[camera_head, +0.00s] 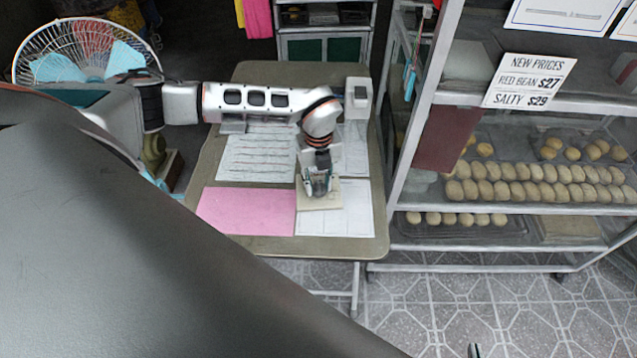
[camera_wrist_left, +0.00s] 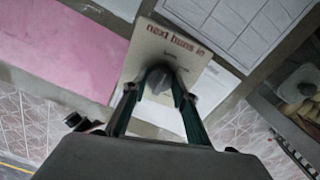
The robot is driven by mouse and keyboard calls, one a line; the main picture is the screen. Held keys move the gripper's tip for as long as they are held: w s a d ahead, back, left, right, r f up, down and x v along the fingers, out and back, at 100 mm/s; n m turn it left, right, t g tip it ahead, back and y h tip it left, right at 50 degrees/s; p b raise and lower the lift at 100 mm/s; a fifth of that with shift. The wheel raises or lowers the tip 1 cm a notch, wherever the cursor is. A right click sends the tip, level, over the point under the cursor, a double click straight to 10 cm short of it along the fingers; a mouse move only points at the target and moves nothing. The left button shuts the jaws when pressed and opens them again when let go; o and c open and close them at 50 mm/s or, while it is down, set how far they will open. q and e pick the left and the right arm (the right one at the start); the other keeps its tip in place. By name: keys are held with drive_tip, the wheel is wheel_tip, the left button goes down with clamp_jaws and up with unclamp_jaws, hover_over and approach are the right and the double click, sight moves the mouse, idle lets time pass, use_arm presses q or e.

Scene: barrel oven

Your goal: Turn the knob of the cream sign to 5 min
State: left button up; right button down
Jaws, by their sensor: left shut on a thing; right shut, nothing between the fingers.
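The cream sign (camera_head: 333,202) lies on the table under my left gripper in the head view. In the left wrist view the sign (camera_wrist_left: 147,45) carries red text reading "next buns in" and a grey knob (camera_wrist_left: 158,80). My left gripper (camera_head: 318,190) points down over the sign. In the left wrist view its two fingers (camera_wrist_left: 158,92) are shut on the knob, one at each side. The dial marks are partly hidden and too small to read. Only a dark tip of my right gripper (camera_head: 474,351) shows at the bottom edge of the head view.
The table (camera_head: 225,177) holds a pink sheet (camera_head: 246,211), several printed papers (camera_head: 257,155) and a white device (camera_head: 357,97) at its back right. A shelf rack (camera_head: 415,140) with trays of buns stands close on the right. A fan (camera_head: 85,50) stands at the left.

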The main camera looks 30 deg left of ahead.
sight(319, 185)
idle(0.3)
use_arm(q)
drive_tip(key=o, duration=1.1)
drive_tip(key=shift+r, duration=0.1)
wheel_tip(319, 185, up, 12)
drive_tip(key=shift+f, duration=0.1)
